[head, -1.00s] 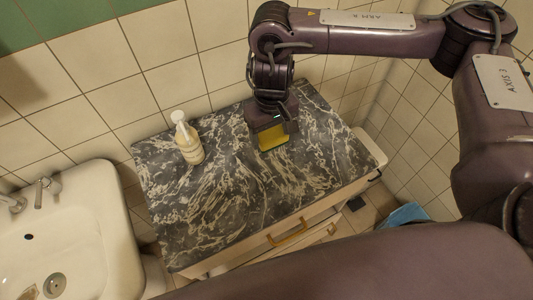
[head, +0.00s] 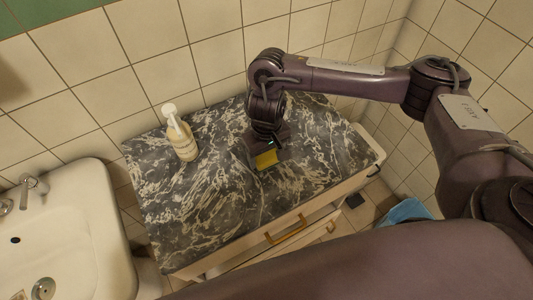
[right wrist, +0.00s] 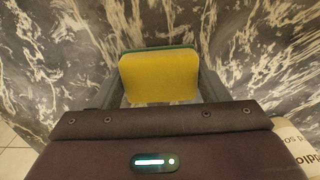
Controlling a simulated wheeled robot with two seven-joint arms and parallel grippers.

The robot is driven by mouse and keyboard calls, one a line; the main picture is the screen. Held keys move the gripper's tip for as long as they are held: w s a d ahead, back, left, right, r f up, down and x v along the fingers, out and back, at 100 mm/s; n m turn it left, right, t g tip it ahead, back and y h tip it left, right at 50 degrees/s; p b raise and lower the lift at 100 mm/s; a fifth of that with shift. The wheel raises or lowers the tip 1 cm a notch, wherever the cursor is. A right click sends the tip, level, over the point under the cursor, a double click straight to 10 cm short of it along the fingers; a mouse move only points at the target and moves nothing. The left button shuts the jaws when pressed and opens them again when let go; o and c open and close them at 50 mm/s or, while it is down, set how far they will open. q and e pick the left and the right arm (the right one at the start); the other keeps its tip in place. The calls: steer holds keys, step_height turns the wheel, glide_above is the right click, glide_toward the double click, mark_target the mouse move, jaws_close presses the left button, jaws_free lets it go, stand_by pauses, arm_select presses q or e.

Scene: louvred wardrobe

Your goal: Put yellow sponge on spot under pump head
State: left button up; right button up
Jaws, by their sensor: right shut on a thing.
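The yellow sponge (head: 266,159) has a dark green layer and sits between the fingers of my right gripper (head: 264,155), which is shut on it just above or at the marble top. In the right wrist view the sponge (right wrist: 160,76) shows its yellow face between the two fingers. The pump bottle (head: 182,139), cream with a white pump head (head: 169,109), stands upright on the counter to the left of the gripper. Its edge with lettering shows at the lower right of the right wrist view (right wrist: 297,143). My left gripper is not in view.
A dark marble-topped cabinet (head: 215,222) bears the bottle, with clear room around it. A white sink (head: 75,235) stands at the left. Tiled walls close the back and right. A drawer with a brass handle (head: 286,230) shows at the front.

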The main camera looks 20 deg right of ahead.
steer(key=shift+f, duration=0.15)
steer(key=o, duration=0.9)
steer(key=shift+o, duration=0.2)
